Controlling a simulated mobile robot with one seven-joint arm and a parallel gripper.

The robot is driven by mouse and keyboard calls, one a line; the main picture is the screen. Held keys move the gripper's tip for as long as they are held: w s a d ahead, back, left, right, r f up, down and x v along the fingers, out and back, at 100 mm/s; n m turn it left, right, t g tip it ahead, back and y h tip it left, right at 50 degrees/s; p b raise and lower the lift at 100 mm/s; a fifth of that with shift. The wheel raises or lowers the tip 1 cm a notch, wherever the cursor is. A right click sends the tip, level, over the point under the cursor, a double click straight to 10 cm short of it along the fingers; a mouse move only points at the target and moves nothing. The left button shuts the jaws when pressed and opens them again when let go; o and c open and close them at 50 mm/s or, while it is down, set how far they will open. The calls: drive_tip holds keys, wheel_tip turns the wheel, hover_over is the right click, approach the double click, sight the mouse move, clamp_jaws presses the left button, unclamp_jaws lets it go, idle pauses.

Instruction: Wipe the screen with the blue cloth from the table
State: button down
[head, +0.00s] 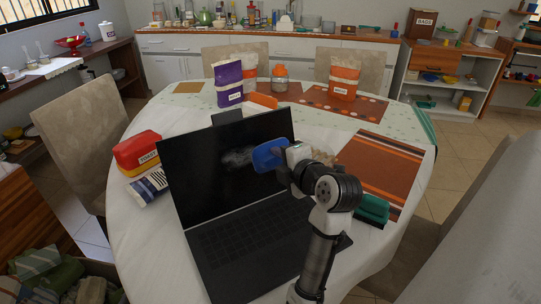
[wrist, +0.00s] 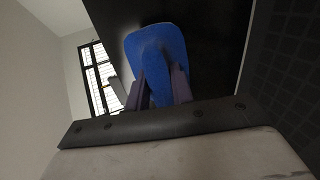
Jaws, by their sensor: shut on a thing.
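An open black laptop stands on the table with its screen (head: 210,170) upright and its keyboard (head: 250,235) towards me. A pale smudge (head: 237,157) shows on the screen. My gripper (head: 283,158) is in front of the right part of the screen, shut on the blue cloth (head: 268,155). In the wrist view the blue cloth (wrist: 157,55) stands up between the two fingers, with the dark screen (wrist: 215,50) behind it. The cloth is at or very near the screen; I cannot tell whether it touches. My arm hides part of the keyboard.
A red and yellow packet (head: 137,152) and a dark striped packet (head: 148,187) lie left of the laptop. A green sponge-like thing (head: 373,209) lies to its right, near a striped placemat (head: 385,165). Purple (head: 228,83) and orange (head: 344,82) bags stand behind.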

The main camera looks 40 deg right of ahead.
drive_tip(key=shift+s+d+f, duration=0.2)
drive_tip(key=shift+s+f, duration=0.05)
drive_tip(key=shift+s, duration=0.2)
drive_tip(key=shift+a+r, duration=0.15)
drive_tip(key=shift+a, duration=0.05)
drive_tip(key=v, duration=0.3)
drive_tip(key=shift+a, duration=0.15)
drive_tip(key=shift+r+p, duration=0.15)
drive_tip(key=shift+p, duration=0.3)
drive_tip(key=p, duration=0.6)
drive_tip(key=shift+w+d+r, duration=0.2)
drive_tip(key=shift+w+r, duration=0.1)
